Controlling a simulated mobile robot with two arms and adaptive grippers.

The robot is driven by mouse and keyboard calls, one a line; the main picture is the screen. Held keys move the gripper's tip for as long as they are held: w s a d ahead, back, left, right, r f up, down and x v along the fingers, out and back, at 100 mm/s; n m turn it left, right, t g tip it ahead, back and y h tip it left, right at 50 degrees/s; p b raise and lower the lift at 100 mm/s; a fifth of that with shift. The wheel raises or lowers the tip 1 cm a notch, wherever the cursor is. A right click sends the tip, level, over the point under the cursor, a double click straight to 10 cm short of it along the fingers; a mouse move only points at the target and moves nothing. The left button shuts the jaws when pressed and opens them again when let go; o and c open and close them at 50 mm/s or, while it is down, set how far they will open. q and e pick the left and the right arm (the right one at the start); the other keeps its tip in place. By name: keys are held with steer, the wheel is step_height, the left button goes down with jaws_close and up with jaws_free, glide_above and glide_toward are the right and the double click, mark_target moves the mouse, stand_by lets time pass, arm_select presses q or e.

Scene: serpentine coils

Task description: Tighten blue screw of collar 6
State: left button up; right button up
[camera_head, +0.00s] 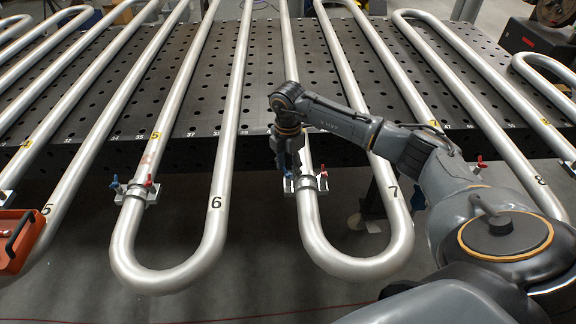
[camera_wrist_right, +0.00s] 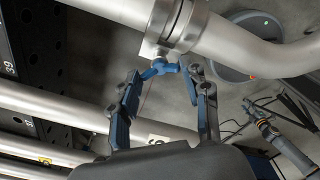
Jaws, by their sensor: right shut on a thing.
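My right gripper (camera_head: 286,168) points down at the blue screw. In the right wrist view, the gripper (camera_wrist_right: 165,74) is shut on the wing-shaped blue screw (camera_wrist_right: 160,67), just below the collar (camera_wrist_right: 176,22).
A dark perforated table (camera_head: 270,85) lies beneath the silver coils, whose bends overhang its front edge. A red box (camera_head: 18,238) is at the left edge. Open floor shows below the bends.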

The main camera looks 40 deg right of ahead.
steer(key=m, duration=0.6)
steer(key=shift+w+d+r+p, duration=0.15)
steer(key=shift+w+r+p, duration=0.1)
steer(key=shift+r+p, duration=0.1)
stand_by(0.4)
steer(key=o, duration=0.9)
steer(key=shift+o, duration=1.3)
steer(key=shift+s, duration=0.1)
steer(key=shift+s+f, duration=0.1)
step_height(320, 180, up, 12)
